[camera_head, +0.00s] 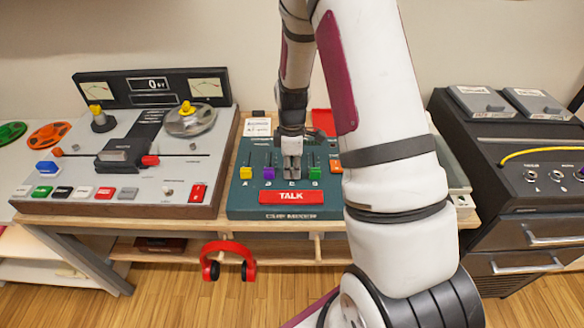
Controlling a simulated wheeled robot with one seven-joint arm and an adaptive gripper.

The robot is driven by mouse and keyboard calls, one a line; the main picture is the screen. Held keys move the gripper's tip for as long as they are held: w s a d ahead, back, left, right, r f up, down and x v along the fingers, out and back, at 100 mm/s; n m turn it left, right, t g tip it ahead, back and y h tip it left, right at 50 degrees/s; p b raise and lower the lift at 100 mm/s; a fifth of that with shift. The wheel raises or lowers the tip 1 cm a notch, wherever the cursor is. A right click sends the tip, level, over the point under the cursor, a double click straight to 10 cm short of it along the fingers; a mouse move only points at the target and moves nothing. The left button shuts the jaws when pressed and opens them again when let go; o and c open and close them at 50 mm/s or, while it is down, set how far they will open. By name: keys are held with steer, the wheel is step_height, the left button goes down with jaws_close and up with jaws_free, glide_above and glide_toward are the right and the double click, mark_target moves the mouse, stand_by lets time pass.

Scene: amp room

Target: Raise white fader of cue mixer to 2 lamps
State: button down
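The cue mixer (240,204) is a dark teal console on the wooden bench, with a red TALK bar (291,197) at its front. A yellow fader cap (245,172) and a purple fader cap (268,173) stand left of my gripper. A green fader cap (314,173) stands right of it. My gripper (291,172) points down over the slot between purple and green, its grey fingers close together. No white cap shows; that spot is hidden by the fingers. I cannot tell whether they hold it. No lit lamps can be made out.
A tape machine (75,172) with reels and meters stands left of the mixer. A black rack unit (520,155) with a yellow cable stands at the right. Red headphones (228,261) hang under the bench edge. My arm covers the mixer's right side.

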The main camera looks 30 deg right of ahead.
steer(key=w+d, duration=0.1)
steer(key=w+d+b, duration=0.1)
steer(key=w, duration=0.1)
steer(key=shift+f, duration=0.1)
steer(key=shift+w+d+b, duration=0.1)
steer(key=shift+w+b, duration=0.15)
steer(key=shift+b, duration=0.05)
steer(key=c, duration=1.6)
jaws_free()
steer(key=shift+o, duration=0.2)
steer(key=shift+s, duration=0.1)
